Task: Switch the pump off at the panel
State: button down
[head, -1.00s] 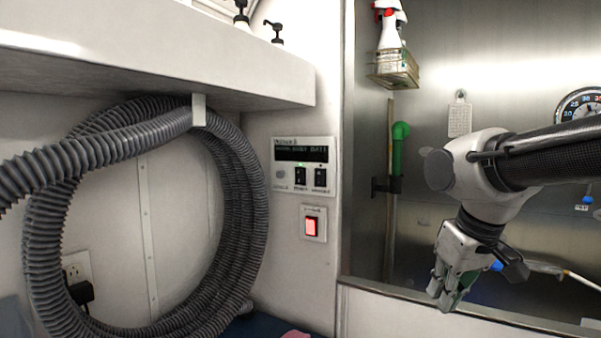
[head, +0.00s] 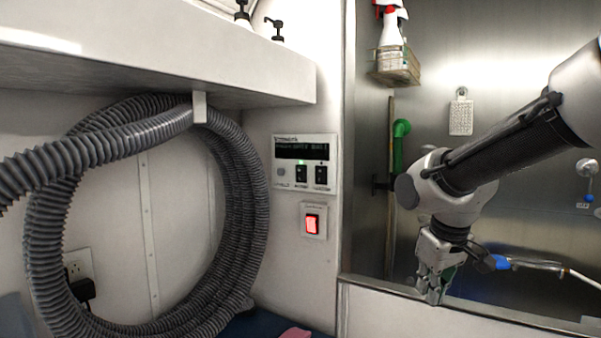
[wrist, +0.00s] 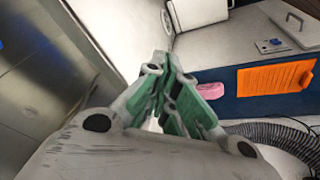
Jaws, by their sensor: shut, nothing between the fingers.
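The white control panel (head: 305,187) is on the wall left of the tub opening, with a dark display (head: 305,151) on top. Below the display are two black rocker switches, a left one (head: 301,174) and a right one (head: 321,175); a small green light glows above the left one. Their labels are too small to read. A separate plate beneath holds a red lit rocker switch (head: 312,224). My gripper (head: 431,297) points down near the tub's front rim, right of and lower than the panel, touching no switch. Its green-padded fingers (wrist: 172,75) are shut and empty in the wrist view.
A thick grey coiled hose (head: 256,190) hangs left of the panel, under a white shelf (head: 150,62). A metal frame post (head: 347,150) stands between panel and tub. A pink object (head: 295,333) lies below. The wrist view shows an orange sheet (wrist: 275,77).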

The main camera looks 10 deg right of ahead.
aim_at(301, 170)
jog(key=w+a+r+n+t+y, duration=0.1)
jog(key=w+a+r+n+t, duration=0.2)
jog(key=w+n, duration=0.5)
jog(key=w+a+r+n+t+y, duration=0.1)
jog(key=w+r+n+t, duration=0.3)
jog(key=w, duration=0.8)
jog(key=w+a+r+n+t+y, duration=0.2)
jog(key=a+r+n+t+y, duration=0.3)
jog(key=a+r+n+y, duration=0.3)
jog(key=a+r+n, duration=0.3)
jog(key=r+n, duration=0.1)
jog(key=shift+w+a, duration=0.25)
jog(key=shift+w, duration=0.05)
jog(key=shift+w, duration=0.1)
jog(key=w+a, duration=0.1)
jog(key=w, duration=0.2)
jog(key=w+a, duration=0.1)
jog(key=w, duration=0.3)
jog(key=w+a, duration=0.1)
jog(key=w, duration=0.2)
jog(key=shift+w+r, duration=0.2)
jog(key=shift+w+d+r, duration=0.1)
jog(key=shift+w+d, duration=0.3)
jog(key=shift+w, duration=0.05)
